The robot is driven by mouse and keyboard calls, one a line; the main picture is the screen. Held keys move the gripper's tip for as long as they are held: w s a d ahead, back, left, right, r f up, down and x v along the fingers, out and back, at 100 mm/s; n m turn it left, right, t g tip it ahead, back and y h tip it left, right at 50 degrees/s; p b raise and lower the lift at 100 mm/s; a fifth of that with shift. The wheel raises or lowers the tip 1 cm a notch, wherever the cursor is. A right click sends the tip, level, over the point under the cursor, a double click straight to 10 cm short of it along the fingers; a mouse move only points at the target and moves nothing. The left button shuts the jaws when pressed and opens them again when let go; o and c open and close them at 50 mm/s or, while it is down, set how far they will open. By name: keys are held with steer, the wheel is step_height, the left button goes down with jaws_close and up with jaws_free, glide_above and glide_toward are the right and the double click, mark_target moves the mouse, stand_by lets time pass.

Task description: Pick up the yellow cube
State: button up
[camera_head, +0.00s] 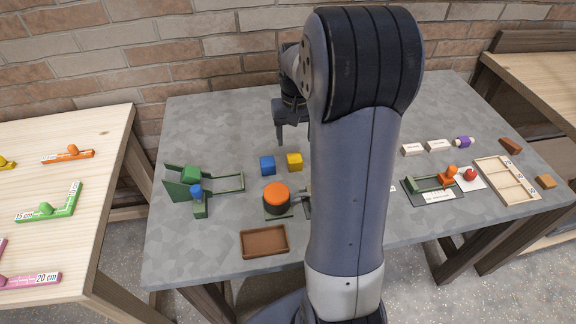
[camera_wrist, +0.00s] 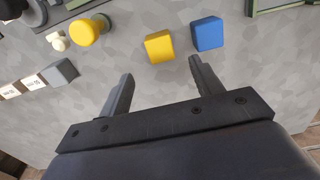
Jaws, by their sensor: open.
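The yellow cube (camera_head: 294,162) sits on the grey table, just right of a blue cube (camera_head: 267,165) in the head view. In the wrist view the yellow cube (camera_wrist: 159,46) lies beyond my open fingers, near the top middle, with the blue cube (camera_wrist: 207,33) to its right. My gripper (camera_wrist: 157,88) is open and empty, and the yellow cube is ahead of the gap between its fingertips, not between them. In the head view my gripper (camera_head: 293,132) hangs behind the cubes, partly hidden by my arm.
A round orange-topped piece (camera_head: 276,195), a brown tray (camera_head: 265,241) and a green frame (camera_head: 190,180) stand near the cubes. White blocks (camera_head: 412,149) and a wooden tray (camera_head: 507,180) lie at the right. Bare table surrounds the cubes' far side.

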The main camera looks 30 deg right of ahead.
mark_target(295, 157)
step_height(295, 157, down, 9)
steer(key=shift+s+a+r, duration=0.1)
steer(key=shift+s, duration=0.05)
stand_by(0.4)
steer(key=shift+c, duration=0.4)
steer(key=c, duration=1)
